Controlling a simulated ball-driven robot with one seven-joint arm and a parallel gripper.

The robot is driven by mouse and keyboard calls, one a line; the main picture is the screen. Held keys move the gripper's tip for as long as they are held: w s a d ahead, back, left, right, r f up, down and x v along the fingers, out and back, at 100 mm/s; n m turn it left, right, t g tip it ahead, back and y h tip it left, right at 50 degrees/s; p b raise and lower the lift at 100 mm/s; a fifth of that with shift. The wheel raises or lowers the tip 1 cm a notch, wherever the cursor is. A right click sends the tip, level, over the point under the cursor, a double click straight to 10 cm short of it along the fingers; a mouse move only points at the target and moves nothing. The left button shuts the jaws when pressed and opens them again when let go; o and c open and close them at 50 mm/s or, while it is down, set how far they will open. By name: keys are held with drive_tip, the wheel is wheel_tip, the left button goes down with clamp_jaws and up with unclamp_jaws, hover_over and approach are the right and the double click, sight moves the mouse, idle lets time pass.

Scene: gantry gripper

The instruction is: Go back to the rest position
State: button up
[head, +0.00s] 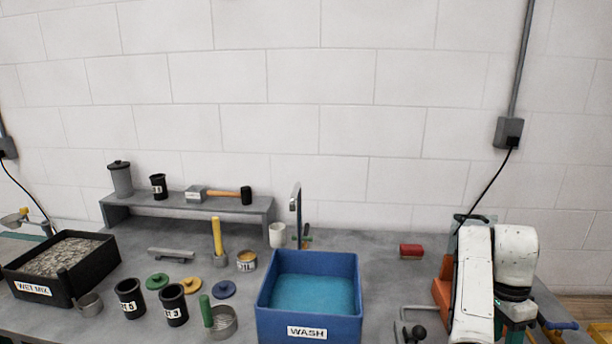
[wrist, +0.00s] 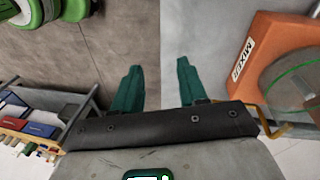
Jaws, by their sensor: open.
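My gripper (wrist: 158,90) shows in the wrist view with its two green fingers spread apart and nothing between them. Below the fingers is bare grey floor or bench surface; I cannot tell how far off it is. In the head view my white arm is folded at the right end of the bench, and the gripper's fingertips are not clearly seen there.
A blue wash bin (head: 265,306) stands mid-bench, with black pots (head: 130,299) and a wet mix tray (head: 108,262) to its left. A red brush (head: 411,251) lies right of it. An orange mixer (wrist: 268,58) is right of my fingers; a cart (wrist: 55,103) is left.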

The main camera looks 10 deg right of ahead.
drive_tip(key=s+a+f+n+t+h+b, duration=0.15)
drive_tip(key=s+a+f+n+b, duration=0.25)
drive_tip(key=s+f+n, duration=0.8)
drive_tip(key=s+a+f+n+t+y+b, duration=0.1)
drive_tip(key=s+a+f+n, duration=0.2)
drive_tip(key=s+a+f, duration=0.2)
drive_tip(key=s+a+f+n+y+b, duration=0.1)
drive_tip(key=s+a+f+n+b, duration=0.1)
drive_tip(key=s+a+f, duration=0.4)
drive_tip(key=shift+s+a+n+t, duration=0.35)
drive_tip(key=shift+s+a+n, duration=0.55)
drive_tip(key=shift+s+a, duration=2.4)
drive_tip(key=shift+s+d+f, duration=0.15)
drive_tip(key=shift+s+d, duration=0.4)
drive_tip(key=shift+d, duration=0.05)
